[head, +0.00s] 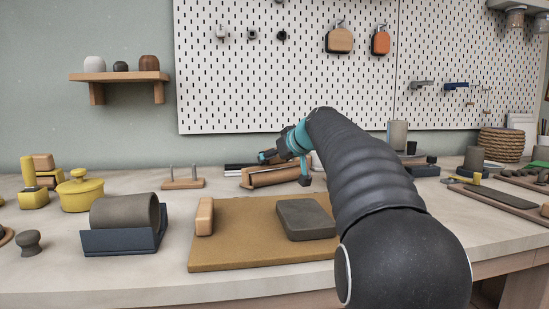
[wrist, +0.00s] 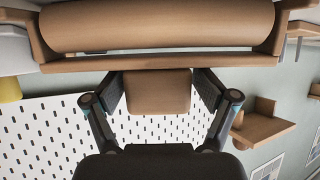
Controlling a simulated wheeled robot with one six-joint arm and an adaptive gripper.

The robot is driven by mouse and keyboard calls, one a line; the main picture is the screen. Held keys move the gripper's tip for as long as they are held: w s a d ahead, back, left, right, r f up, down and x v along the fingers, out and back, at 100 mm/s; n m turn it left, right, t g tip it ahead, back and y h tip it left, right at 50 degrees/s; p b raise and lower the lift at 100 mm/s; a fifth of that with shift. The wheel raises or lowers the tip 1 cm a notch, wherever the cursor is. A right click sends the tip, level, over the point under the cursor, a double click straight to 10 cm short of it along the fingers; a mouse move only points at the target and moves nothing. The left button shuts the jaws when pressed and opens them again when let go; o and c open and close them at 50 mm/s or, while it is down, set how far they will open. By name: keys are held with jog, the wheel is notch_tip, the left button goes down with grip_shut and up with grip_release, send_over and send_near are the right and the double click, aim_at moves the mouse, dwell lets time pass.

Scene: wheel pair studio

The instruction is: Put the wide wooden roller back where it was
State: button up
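The wide wooden roller (wrist: 155,25) spans the top of the wrist view, a long smooth cylinder in a wooden frame. Its block-shaped handle (wrist: 155,95) lies between the two fingers of my gripper (wrist: 158,92), with a pad against each side. In the head view the roller (head: 272,178) is at the back of the table, partly behind my gripper (head: 285,162). I cannot tell whether it touches the table. A small wooden stand with two upright pegs (head: 183,183) is just left of it.
A tan board (head: 245,252) with a grey block (head: 306,220) and a wooden block (head: 205,216) lies in front. A blue cradle (head: 115,241) holds a grey cylinder (head: 125,211) at left, near a yellow pot (head: 81,194). A pegboard (head: 280,95) stands behind.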

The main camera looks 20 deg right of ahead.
jog(key=shift+d+f, duration=0.15)
jog(key=shift+f, duration=0.3)
jog(key=shift+r+p, duration=0.6)
jog(key=shift+p, duration=0.1)
jog(key=v, duration=1.2)
jog(key=shift+r+b, duration=0.3)
jog(key=shift+b, duration=0.15)
